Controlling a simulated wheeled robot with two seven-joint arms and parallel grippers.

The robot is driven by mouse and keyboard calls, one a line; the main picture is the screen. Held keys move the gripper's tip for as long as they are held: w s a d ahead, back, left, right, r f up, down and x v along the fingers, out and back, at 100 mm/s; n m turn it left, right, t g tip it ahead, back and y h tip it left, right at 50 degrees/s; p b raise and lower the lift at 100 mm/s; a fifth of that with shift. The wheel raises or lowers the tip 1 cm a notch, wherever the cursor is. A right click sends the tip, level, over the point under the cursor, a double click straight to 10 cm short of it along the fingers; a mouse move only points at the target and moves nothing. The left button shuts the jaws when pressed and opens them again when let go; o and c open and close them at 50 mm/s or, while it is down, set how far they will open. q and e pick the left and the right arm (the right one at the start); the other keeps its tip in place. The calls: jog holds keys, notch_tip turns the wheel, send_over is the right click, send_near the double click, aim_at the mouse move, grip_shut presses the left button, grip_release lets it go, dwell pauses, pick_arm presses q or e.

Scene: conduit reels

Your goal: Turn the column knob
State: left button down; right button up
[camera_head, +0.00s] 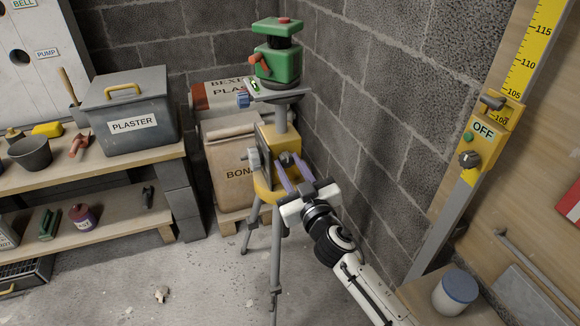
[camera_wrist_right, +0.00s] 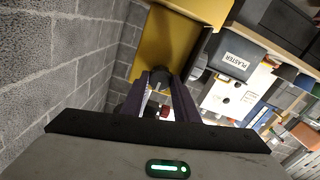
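A yellow tripod head (camera_head: 268,134) stands on grey legs near the block wall, with a grey column (camera_head: 281,118) rising from it. The column knob, small and dark, is on the head's near right face (camera_head: 286,158); it also shows in the right wrist view (camera_wrist_right: 160,78). My right gripper (camera_head: 291,162) is at that face, its two purple fingers on either side of the knob. In the right wrist view the knob fills the gap between the fingertips (camera_wrist_right: 161,82), so the fingers look closed on it. The knob's far side is hidden. My left gripper is out of view.
A green laser level (camera_head: 277,65) sits on the column's top plate. Paper sacks (camera_head: 229,160) stand behind the tripod. A workbench with a plaster bin (camera_head: 132,112) is at left. A yellow scale post (camera_head: 485,140) and a blue-lidded jar (camera_head: 456,291) are at right. The floor at front left is mostly clear.

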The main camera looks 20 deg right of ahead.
jog(key=shift+c, duration=1.1)
